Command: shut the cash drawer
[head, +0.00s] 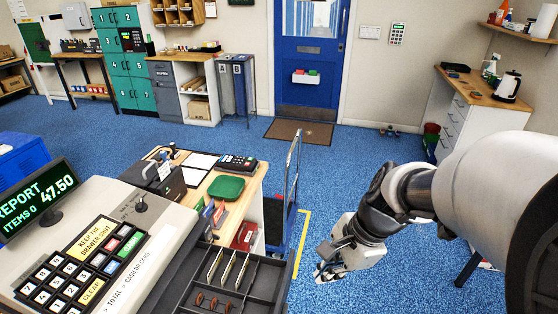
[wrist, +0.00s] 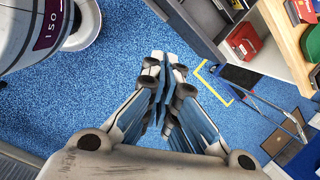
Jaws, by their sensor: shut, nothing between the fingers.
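The cash register (head: 70,235) stands at the lower left of the head view, with a lit display and a keypad. A yellow label on it reads "KEEP THE DRAWER SHUT". Its dark cash drawer (head: 262,275) sticks out at the bottom middle, open. Slots with metal clips and some brown items show inside it; its near part is cut off by the frame. My gripper (head: 322,272) is to the right of the drawer, apart from it and over the blue floor. In the wrist view my gripper (wrist: 168,65) has its fingers together and empty.
A wooden desk (head: 249,190) with a green tray (head: 227,188) and a card terminal (head: 238,163) stands behind the register. A blue hand truck (head: 291,200) stands at its right side. Open blue floor lies right of the drawer. A counter with a kettle (head: 507,87) is far right.

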